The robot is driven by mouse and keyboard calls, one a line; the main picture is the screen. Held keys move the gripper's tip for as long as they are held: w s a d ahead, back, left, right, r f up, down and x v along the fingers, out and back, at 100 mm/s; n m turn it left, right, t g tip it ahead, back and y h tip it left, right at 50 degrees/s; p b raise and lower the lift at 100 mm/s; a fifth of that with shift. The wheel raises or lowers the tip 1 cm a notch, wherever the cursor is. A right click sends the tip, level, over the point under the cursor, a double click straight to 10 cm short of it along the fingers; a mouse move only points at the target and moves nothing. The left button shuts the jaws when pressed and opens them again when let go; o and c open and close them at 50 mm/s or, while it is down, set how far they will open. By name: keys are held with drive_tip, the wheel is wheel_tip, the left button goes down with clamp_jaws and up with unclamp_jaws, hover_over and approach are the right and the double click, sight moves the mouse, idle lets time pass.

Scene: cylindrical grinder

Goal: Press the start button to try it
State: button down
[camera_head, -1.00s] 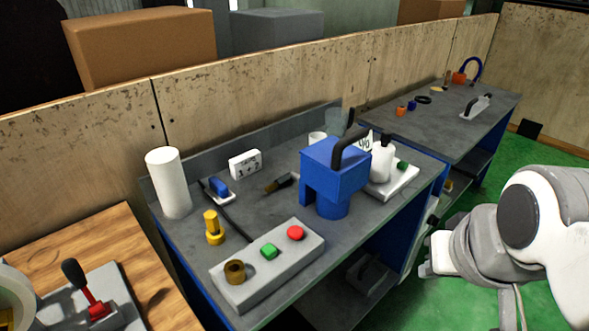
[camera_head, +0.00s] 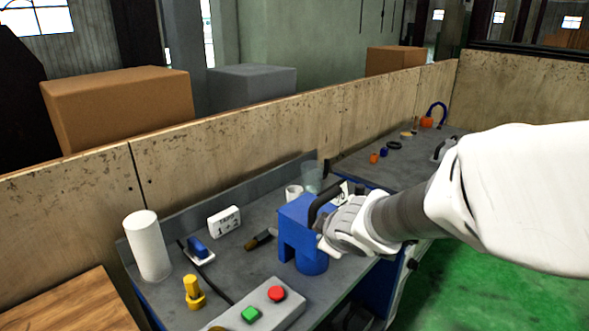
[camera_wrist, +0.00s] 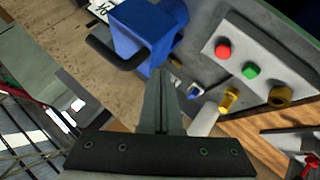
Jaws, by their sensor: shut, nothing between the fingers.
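The green start button (camera_head: 250,314) sits on a grey control box (camera_head: 284,318) at the front of the near bench, beside a red button (camera_head: 277,293). In the wrist view the green button (camera_wrist: 250,70) lies between the red button (camera_wrist: 223,51) and a brass knob (camera_wrist: 279,96), on the box at the upper right. My gripper (camera_wrist: 160,75) points toward the bench, its fingers shut together and empty, apart from the box. In the head view my wrist is in front of the blue grinder (camera_head: 300,222); the fingertips are hard to make out there.
The blue grinder with its black handle (camera_wrist: 112,55) stands close to my gripper. A yellow piece (camera_head: 193,292), a white cylinder (camera_head: 147,246), a brush (camera_head: 261,238) and a white number block (camera_head: 224,221) stand on the bench. A second bench (camera_head: 350,160) is behind.

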drive_tip(key=a+f+n+g+y+p, duration=0.1)
drive_tip(key=a+f+n+g+y, duration=0.2)
drive_tip(key=a, duration=0.5)
drive_tip(key=n+g+y, duration=0.2)
drive_tip(key=n+y, duration=0.1)
drive_tip(key=n, duration=0.2)
hover_over(255, 314)
wheel_tip(255, 314, down, 6)
drive_tip(key=shift+r+p, duration=0.1)
drive_tip(key=shift+p, duration=0.3)
wheel_tip(255, 314, down, 8)
drive_tip(key=b, duration=0.8)
drive_tip(key=shift+r, duration=0.2)
drive_tip(key=shift+f+b, duration=0.5)
drive_tip(key=shift+f, duration=0.1)
drive_tip(key=shift+f, duration=0.1)
drive_tip(key=shift+f, duration=0.3)
